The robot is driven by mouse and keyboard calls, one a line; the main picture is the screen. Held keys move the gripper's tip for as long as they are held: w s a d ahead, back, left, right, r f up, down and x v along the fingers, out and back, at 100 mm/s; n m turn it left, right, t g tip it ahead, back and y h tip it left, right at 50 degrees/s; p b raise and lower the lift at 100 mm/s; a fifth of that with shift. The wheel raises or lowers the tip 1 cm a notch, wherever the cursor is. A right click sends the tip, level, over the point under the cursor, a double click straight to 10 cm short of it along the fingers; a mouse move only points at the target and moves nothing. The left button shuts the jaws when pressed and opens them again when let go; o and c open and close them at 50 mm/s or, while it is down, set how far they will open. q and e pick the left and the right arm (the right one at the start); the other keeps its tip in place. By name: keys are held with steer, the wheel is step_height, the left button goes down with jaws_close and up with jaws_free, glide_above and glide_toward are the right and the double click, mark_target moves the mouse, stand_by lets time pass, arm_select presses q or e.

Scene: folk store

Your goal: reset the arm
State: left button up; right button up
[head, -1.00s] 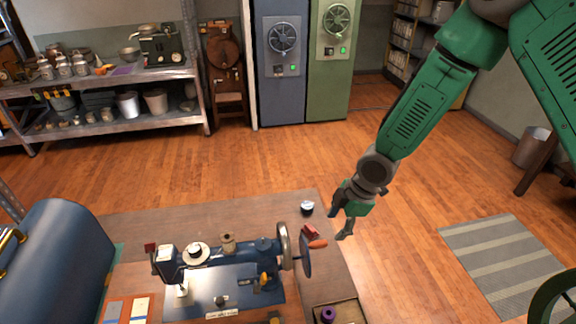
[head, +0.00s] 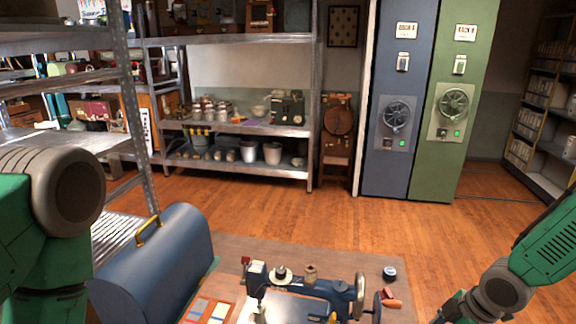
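My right arm comes in from the right edge, green with grey joints, reaching down to the bottom edge. Its gripper is at or below the bottom edge, so its fingers do not show. My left arm, green with a large grey joint, fills the lower left; its gripper is out of view. The blue sewing machine (head: 334,293) stands on the table (head: 240,246), left of my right arm, its lower part cut off by the picture's edge.
A blue case (head: 160,262) with a brass handle stands left of the machine. A small round tin (head: 389,273) and a red item (head: 388,294) lie right of it. Metal shelving (head: 230,130) and blue (head: 385,185) and green cabinets (head: 432,185) stand behind. Wooden floor between is clear.

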steer(key=s+a+f+m+g+b, duration=0.1)
steer(key=s+a+f+m+b, duration=0.3)
steer(key=s+f, duration=0.35)
steer(key=s+a+f+m+b, duration=0.3)
steer(key=s+f+b, duration=0.3)
steer(key=f, duration=0.3)
arm_select(q)
step_height(320, 180, down, 19)
steer(key=b, duration=0.9)
steer(key=shift+s, duration=0.45)
arm_select(e)
steer(key=s+d+f+m+h, duration=0.2)
steer(key=s+f+m, duration=0.6)
steer(key=s+f, duration=0.3)
steer(key=shift+s+d+g+h, duration=0.15)
steer(key=shift+s+g+h, duration=0.15)
steer(key=shift+s, duration=0.4)
steer(key=shift+f, duration=0.1)
steer(key=shift+w, duration=0.15)
